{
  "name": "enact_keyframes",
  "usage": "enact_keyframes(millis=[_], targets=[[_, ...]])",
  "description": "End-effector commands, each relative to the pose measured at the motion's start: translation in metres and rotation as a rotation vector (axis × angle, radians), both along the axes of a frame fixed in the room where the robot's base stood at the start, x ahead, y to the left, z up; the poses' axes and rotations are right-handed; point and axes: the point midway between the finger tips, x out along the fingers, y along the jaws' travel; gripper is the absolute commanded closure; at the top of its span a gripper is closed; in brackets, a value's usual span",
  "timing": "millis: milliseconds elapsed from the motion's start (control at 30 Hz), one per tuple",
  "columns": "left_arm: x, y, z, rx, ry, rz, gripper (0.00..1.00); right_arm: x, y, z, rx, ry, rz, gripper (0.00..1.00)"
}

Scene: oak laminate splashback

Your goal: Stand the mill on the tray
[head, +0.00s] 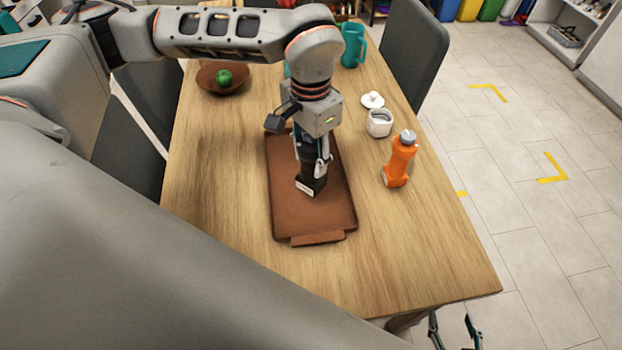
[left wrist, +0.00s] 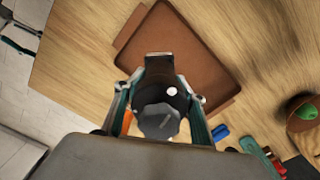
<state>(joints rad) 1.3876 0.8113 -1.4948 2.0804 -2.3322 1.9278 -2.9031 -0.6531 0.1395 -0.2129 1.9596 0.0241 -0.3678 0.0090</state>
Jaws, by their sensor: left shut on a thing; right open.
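The mill (head: 317,184) is dark, with a pale patch near its lower end. My left gripper (head: 313,166) points down and is shut on it, over the middle of the brown tray (head: 330,217). The mill looks roughly upright; whether its foot touches the tray I cannot tell. In the left wrist view the mill (left wrist: 158,92), with a grey top, sits between the fingers, and the tray (left wrist: 195,45) lies beyond it. My right gripper (head: 455,332) is open and empty, low beside the table's near right corner.
An orange bottle (head: 399,161), a white pot (head: 379,123) and its lid (head: 372,99) stand right of the tray. A teal jug (head: 353,46) is at the back. A brown bowl (head: 208,84) holds a green fruit (head: 224,78). The wooden table (head: 220,190) is clear left of the tray.

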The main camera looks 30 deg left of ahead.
Motion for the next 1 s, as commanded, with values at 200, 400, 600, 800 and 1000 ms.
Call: enact_keyframes(millis=[200, 400, 600, 800, 1000], targets=[[-0.001, -0.001, -0.04, -0.001, 0.002, -0.001, 0.88, 0.003, 0.0, 0.005, 0.001, -0.006, 0.0, 0.49], [0.0, 0.0, -0.055, -0.001, 0.002, 0.0, 0.88, 0.004, 0.0, 0.006, 0.001, -0.008, 0.0, 0.49], [0.0, 0.0, -0.081, -0.001, 0.002, 0.001, 0.88, 0.004, 0.0, 0.008, 0.001, -0.009, 0.0, 0.49], [0.0, 0.0, -0.087, 0.0, -0.001, -0.001, 0.88, 0.004, 0.0, 0.008, 0.001, -0.009, 0.0, 0.49], [0.0, 0.0, -0.088, 0.0, -0.001, -0.001, 0.88, 0.004, 0.0, 0.006, 0.001, -0.008, 0.0, 0.49]])
